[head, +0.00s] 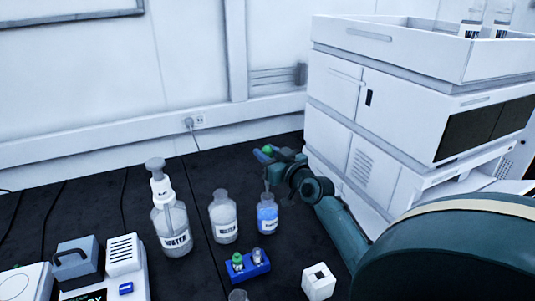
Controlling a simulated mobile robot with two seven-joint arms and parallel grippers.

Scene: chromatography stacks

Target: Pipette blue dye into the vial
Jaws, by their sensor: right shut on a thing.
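A small bottle of blue dye (268,222) stands upright on the dark bench, with blue liquid inside. My right gripper (270,157) is above this bottle, shut on the pipette. The pipette's green top (266,149) shows between the fingers; a thin part shows below, at the bottle's neck. Whether its tip is in the liquid I cannot tell. A blue rack (248,272) in front of the bottle holds a green-capped vial (237,260) and a clear vial (258,255). My left gripper is not in view.
A water wash bottle (173,230) and a clear bottle (224,220) stand left of the dye. A white box with a hole (319,283) is at front right. White stacked instruments (395,110) rise at right. Lab devices (80,265) fill the front left.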

